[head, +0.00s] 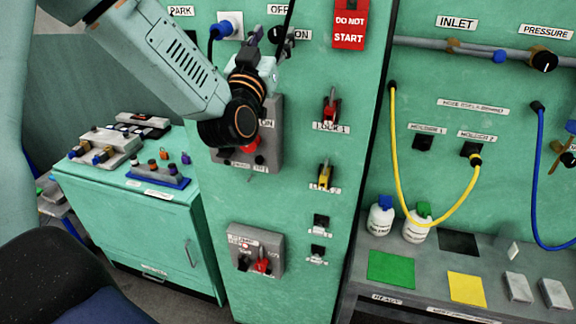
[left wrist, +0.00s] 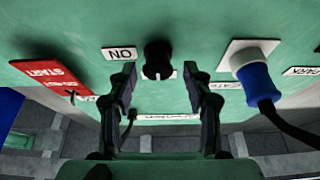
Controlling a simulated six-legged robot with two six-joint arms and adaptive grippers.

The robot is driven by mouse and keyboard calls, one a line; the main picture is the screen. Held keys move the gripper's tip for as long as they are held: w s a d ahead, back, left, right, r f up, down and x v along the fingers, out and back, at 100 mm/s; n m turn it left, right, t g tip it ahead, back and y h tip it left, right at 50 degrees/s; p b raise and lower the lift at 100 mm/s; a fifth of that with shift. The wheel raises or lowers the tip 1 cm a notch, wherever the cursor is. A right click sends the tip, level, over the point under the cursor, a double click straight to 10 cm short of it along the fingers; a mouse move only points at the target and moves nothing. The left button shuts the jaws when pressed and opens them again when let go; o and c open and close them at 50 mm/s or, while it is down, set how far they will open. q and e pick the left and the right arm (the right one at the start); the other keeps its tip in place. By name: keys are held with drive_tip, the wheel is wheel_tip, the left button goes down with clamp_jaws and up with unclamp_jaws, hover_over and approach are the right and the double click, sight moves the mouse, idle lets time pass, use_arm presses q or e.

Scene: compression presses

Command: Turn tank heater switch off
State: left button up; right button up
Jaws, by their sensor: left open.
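A black round knob (left wrist: 157,58) with a small white mark sits on the green panel in the left wrist view. An "ON" label (left wrist: 119,54), upside down there, is beside it. In the head view, "OFF" and "ON" labels flank this spot near the panel top, and my gripper partly hides the knob. My left gripper (head: 268,42) is open in front of the panel. In the left wrist view its two fingers (left wrist: 160,76) stand on either side of the knob, apart from each other; contact with it cannot be told. My right gripper is not in view.
A blue plug in a white socket (head: 230,24) is left of the knob. A red "DO NOT START" tag (head: 350,22) hangs to the right. Grey switch boxes (head: 256,246) and lock switches (head: 331,107) are lower on the panel. A green cabinet (head: 150,225) stands left.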

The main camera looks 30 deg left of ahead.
use_arm(q)
drive_tip(key=f+b+v, duration=0.1)
drive_tip(key=b+v, duration=0.2)
drive_tip(key=v, duration=0.5)
drive_tip(key=d+f+g+h+b, duration=0.1)
drive_tip(key=d+f+g+b, duration=0.1)
drive_tip(key=f, duration=0.8)
drive_tip(key=d+f+m+g+h+b, duration=0.1)
drive_tip(key=f+b, duration=0.3)
drive_tip(key=f, duration=0.6)
drive_tip(key=d+f+m+g+h+b, duration=0.1)
drive_tip(key=d+f+g+h+b, duration=0.1)
drive_tip(key=f, duration=0.8)
drive_tip(key=shift+w+d+g+h+b, duration=0.15)
drive_tip(key=shift+d+g+h+b, duration=0.3)
drive_tip(key=shift+g+b, duration=0.4)
drive_tip(key=shift+f, duration=0.1)
